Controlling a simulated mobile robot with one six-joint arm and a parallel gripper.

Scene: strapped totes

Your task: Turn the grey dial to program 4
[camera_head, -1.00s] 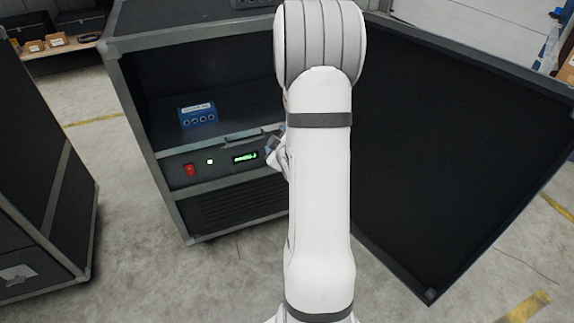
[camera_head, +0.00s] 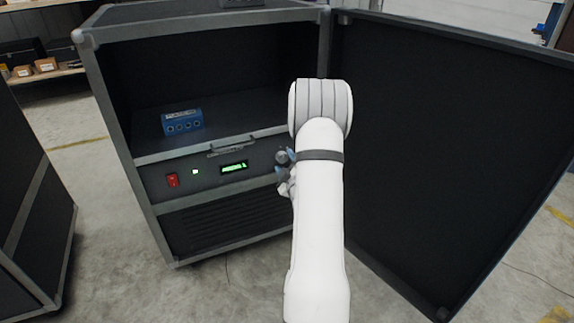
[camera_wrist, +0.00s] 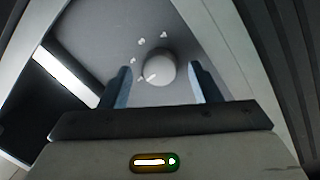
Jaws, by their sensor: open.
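The grey dial (camera_wrist: 158,68) shows in the wrist view as a round knob on a grey panel, with a pale pointer mark toward its lower left. Several small white marks lie around its left and upper side; I cannot read them. In the head view the dial (camera_head: 281,156) is a small round knob at the right of the panel, beside my arm. My gripper (camera_wrist: 160,87) is open, with its blue-grey fingers to the left and right of the dial and apart from it. In the head view my gripper (camera_head: 286,173) is partly hidden by my arm.
The panel (camera_head: 210,178) carries a red switch (camera_head: 172,180), a lit white button (camera_head: 195,171) and a green display (camera_head: 234,168). A handle (camera_head: 232,146) sits above. A blue box (camera_head: 183,122) stands on the shelf. The open black door (camera_head: 450,150) stands to the right.

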